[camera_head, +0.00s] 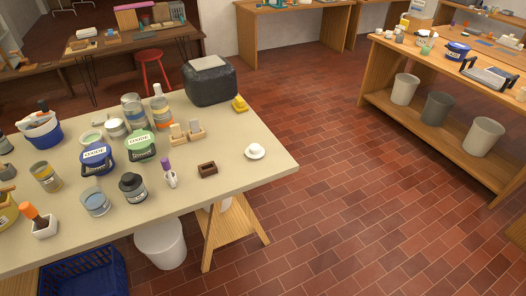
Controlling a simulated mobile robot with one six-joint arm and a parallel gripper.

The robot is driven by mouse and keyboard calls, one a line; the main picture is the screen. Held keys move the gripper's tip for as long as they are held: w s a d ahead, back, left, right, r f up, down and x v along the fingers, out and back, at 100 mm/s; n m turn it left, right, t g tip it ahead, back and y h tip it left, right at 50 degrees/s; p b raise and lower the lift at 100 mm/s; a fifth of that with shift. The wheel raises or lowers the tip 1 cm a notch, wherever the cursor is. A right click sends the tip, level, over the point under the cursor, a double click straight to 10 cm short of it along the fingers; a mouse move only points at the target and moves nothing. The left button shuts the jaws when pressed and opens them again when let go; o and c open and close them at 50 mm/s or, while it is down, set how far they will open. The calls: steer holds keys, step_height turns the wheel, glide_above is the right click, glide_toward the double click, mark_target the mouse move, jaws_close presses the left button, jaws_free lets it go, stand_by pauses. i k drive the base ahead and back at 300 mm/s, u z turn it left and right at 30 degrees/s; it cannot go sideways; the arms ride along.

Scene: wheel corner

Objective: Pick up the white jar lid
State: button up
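A small round white piece, which looks like the white jar lid (255,151), lies near the right corner of the pale table (232,172). It has a raised middle and a wider flat rim. Clear tabletop surrounds it, and it touches nothing else that I can see. My gripper is not in view.
A small brown box (207,169) and a purple-topped bottle (168,173) stand left of the lid. A dark bin-like container (210,81) and a yellow item (240,104) stand behind. Jars and tubs crowd the table's left. Red tile floor (330,190) is open to the right.

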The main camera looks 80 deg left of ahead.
mark_target(255, 150)
steer(key=z, duration=0.05)
steer(key=i, duration=1)
steer(key=u, duration=4.25)
steer(key=i, duration=0.1)
steer(key=z, duration=2.45)
steer(key=k, duration=0.3)
steer(key=u, duration=2.65)
